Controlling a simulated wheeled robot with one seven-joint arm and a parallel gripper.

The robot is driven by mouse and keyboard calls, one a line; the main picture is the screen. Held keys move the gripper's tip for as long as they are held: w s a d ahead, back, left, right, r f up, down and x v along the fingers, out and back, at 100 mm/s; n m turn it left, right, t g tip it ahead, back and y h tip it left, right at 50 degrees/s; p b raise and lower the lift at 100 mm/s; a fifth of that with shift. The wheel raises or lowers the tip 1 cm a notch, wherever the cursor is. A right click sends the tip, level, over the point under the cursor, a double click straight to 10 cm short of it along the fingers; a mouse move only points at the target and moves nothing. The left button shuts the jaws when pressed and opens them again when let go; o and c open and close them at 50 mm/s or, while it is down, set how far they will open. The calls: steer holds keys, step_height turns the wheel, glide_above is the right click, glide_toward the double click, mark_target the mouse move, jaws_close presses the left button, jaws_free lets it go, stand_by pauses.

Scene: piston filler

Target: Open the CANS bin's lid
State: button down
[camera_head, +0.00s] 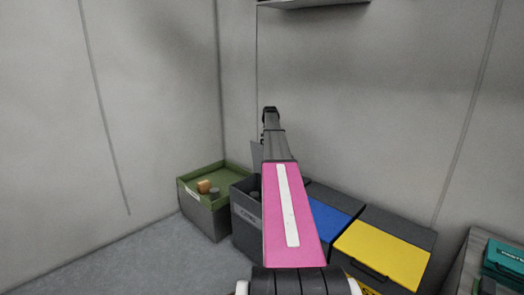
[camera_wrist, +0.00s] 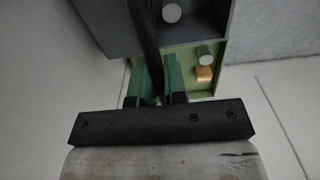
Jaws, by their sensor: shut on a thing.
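A dark grey bin (camera_head: 246,222) stands in the row by the wall, partly behind my arm; its label is too blurred to read, and I take it for the CANS bin. Its grey lid (camera_head: 257,155) stands raised, close to upright, mostly hidden behind my arm. The wrist view shows the lid (camera_wrist: 146,35) edge-on as a dark strip. My gripper (camera_wrist: 158,75) has its green fingers shut on this strip. Inside the bin lies a pale round thing (camera_wrist: 171,13). In the head view my arm hides the fingers.
A green-rimmed open bin (camera_head: 214,221) at left holds an orange block (camera_head: 204,186) and a grey cylinder (camera_head: 215,193). Bins with a blue lid (camera_head: 330,223) and a yellow lid (camera_head: 383,254), both shut, stand at right. A shelf (camera_head: 312,3) hangs above. Floor at left is clear.

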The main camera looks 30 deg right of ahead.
steer(key=w+d, duration=0.3)
steer(key=d, duration=0.6)
steer(key=shift+w, duration=0.1)
steer(key=c, duration=1.2)
jaws_free()
steer(key=shift+a, duration=0.1)
step_height(320, 180, up, 11)
steer(key=shift+f, duration=0.15)
